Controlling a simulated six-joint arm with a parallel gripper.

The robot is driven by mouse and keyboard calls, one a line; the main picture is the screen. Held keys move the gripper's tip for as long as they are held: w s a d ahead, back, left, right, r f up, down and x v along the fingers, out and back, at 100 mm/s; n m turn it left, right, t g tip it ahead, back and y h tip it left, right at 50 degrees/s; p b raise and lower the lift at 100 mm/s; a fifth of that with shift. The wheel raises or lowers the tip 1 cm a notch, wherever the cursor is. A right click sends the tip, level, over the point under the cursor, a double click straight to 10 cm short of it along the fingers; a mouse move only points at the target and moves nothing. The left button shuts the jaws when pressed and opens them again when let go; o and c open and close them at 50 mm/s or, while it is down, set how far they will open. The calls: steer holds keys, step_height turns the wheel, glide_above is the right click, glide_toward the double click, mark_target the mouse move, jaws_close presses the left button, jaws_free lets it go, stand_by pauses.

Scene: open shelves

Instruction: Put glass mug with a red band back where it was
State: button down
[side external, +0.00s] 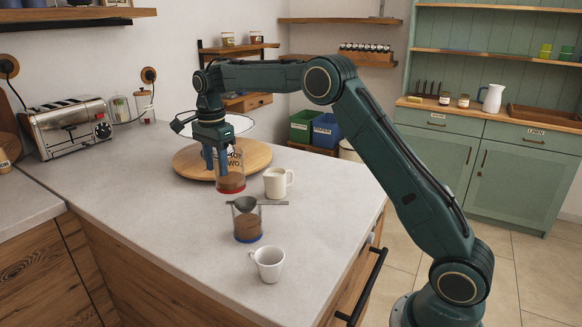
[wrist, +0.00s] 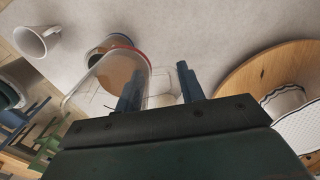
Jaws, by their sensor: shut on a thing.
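The glass mug with a red band (side external: 231,178) holds something brown and stands upright, its red band near the bottom. My gripper (side external: 216,170) points down beside it, shut on the mug. In the wrist view the mug (wrist: 119,76) lies left of my two blue fingers, and my gripper (wrist: 160,82) shows a gap between them; I cannot tell exactly which part they pinch. I cannot tell whether the mug's base touches the counter. A similar glass with a blue band (side external: 247,227) stands nearer the camera, with a dark strainer (side external: 246,203) across its top.
A white mug (side external: 276,185) stands close to the right of the held mug. Another white cup (side external: 268,264) stands nearer the counter's front edge. A round wooden board (side external: 189,163) lies just behind. The toaster (side external: 72,128) is at the left. The counter's left front (side external: 150,210) is clear.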

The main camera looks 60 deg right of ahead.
steer(key=s+d+r, duration=0.4)
steer(key=s+d, duration=0.4)
steer(key=s, duration=0.2)
steer(key=s+d+r+n, duration=0.1)
steer(key=s+d+r, duration=0.3)
steer(key=s+d, duration=0.5)
steer(key=shift+s+d+n, duration=0.25)
steer(key=shift+s+n, duration=0.05)
steer(key=shift+s, duration=0.4)
step_height(320, 180, down, 16)
steer(key=shift+r, duration=0.2)
steer(key=shift+f, duration=0.1)
steer(key=shift+f, duration=2)
